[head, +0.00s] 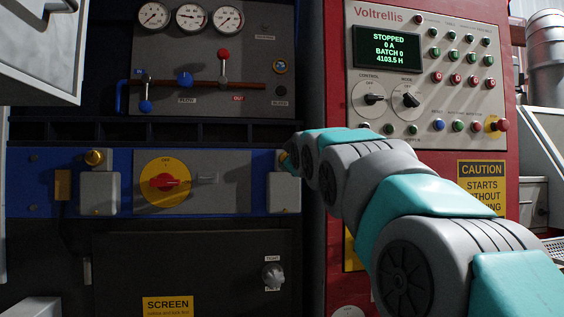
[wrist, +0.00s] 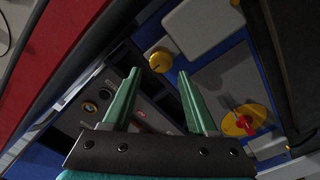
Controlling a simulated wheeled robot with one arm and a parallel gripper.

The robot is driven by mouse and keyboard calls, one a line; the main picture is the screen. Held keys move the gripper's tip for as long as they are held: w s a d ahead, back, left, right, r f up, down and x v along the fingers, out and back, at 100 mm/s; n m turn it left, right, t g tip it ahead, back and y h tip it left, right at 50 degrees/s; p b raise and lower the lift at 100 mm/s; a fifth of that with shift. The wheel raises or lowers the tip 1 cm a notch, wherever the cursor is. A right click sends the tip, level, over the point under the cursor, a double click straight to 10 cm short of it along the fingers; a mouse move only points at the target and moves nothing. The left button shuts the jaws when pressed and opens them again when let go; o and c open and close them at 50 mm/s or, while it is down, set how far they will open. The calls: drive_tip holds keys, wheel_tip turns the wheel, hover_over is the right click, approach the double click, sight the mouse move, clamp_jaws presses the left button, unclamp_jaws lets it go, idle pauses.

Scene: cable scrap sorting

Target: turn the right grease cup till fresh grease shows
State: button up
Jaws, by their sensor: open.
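The right grease cup (wrist: 160,60) is a round brass-yellow cap beside a pale grey bearing block (wrist: 201,26) in the wrist view. My gripper (wrist: 159,74) is open, with its two teal fingers spread apart. The cup shows between and just beyond the fingertips; I cannot tell if either finger touches it. No grease can be made out on it. In the head view my arm hides most of this spot, and the grey block (head: 284,194) shows below my wrist. The left grease cup (head: 95,157) is brass and sits above another grey block (head: 99,194).
A yellow disc with a red rotary switch (head: 168,183) is between the blocks; it also shows in the wrist view (wrist: 244,120). A gauge panel (head: 205,100) with valve levers is above. The red control cabinet (head: 335,50) on the right reads STOPPED, 0 A.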

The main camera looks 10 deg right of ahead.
drive_tip(key=shift+w+f, duration=0.1)
drive_tip(key=shift+w, duration=3.45)
drive_tip(key=shift+c, duration=0.2)
clamp_jaws()
